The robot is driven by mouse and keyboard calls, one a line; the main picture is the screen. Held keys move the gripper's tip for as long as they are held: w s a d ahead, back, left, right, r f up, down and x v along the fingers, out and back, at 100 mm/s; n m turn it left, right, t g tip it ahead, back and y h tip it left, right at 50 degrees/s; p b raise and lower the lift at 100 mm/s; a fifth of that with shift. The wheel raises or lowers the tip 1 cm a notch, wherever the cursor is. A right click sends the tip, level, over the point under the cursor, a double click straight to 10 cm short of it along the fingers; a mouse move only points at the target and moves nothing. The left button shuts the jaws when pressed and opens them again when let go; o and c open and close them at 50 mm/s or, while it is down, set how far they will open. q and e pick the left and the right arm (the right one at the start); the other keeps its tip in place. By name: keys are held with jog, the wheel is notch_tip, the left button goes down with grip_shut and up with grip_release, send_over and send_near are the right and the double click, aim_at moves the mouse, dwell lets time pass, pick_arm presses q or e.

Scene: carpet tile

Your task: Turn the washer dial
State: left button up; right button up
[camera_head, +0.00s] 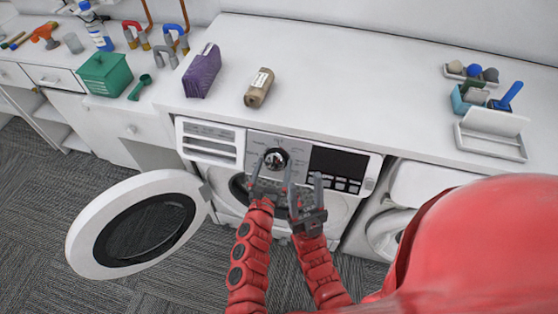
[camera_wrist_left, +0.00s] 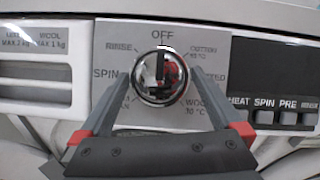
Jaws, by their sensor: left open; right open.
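The washer dial (camera_head: 275,160) is a round chrome knob on the washer's front panel. It also shows in the left wrist view (camera_wrist_left: 160,77), with OFF printed above it and a dark mark near its top; where it points is hard to tell. My left gripper (camera_head: 272,173) is open just in front of the dial. In the left wrist view its two fingers (camera_wrist_left: 159,82) stand on either side of the dial's lower half; contact cannot be told. My right gripper (camera_head: 305,184) is open and empty, lower and to the right, in front of the panel below the display.
The washer's round door (camera_head: 86,224) hangs wide open at the left. The detergent drawer (camera_head: 210,142) is left of the dial, the dark display (camera_head: 338,162) right. A purple package (camera_head: 202,72) and a brown bottle (camera_head: 259,88) stand on the white counter (camera_head: 360,80) above.

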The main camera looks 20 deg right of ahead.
pick_arm(q)
jog(key=shift+a, duration=0.15)
jog(key=c, duration=1.3)
jog(key=shift+o, duration=0.2)
jog(key=shift+r+m+p, duration=0.1)
jog(key=shift+m+p, duration=0.2)
jog(key=shift+m, duration=0.3)
jog(key=m+g+h, duration=0.1)
jog(key=m, duration=0.1)
jog(key=m+h+p, duration=0.1)
jog(key=shift+w+a+r+m+g, duration=0.1)
jog(key=shift+m+g, duration=0.3)
jog(key=m+g, duration=0.1)
jog(key=m, duration=0.2)
jog(key=m+g+h+p, duration=0.1)
jog(key=m, duration=0.2)
jog(key=shift+w+a, duration=0.1)
jog(key=m+g, duration=0.1)
jog(key=m, duration=0.1)
jog(key=m+g, duration=0.2)
jog(key=m, duration=0.1)
jog(key=shift+w+r+h+p, duration=0.15)
jog(key=shift+h+p, duration=0.15)
jog(key=shift+p, duration=0.05)
jog(key=m+g+y, duration=0.1)
jog(key=m+g, duration=0.1)
jog(key=m, duration=0.3)
jog(key=shift+m, duration=0.3)
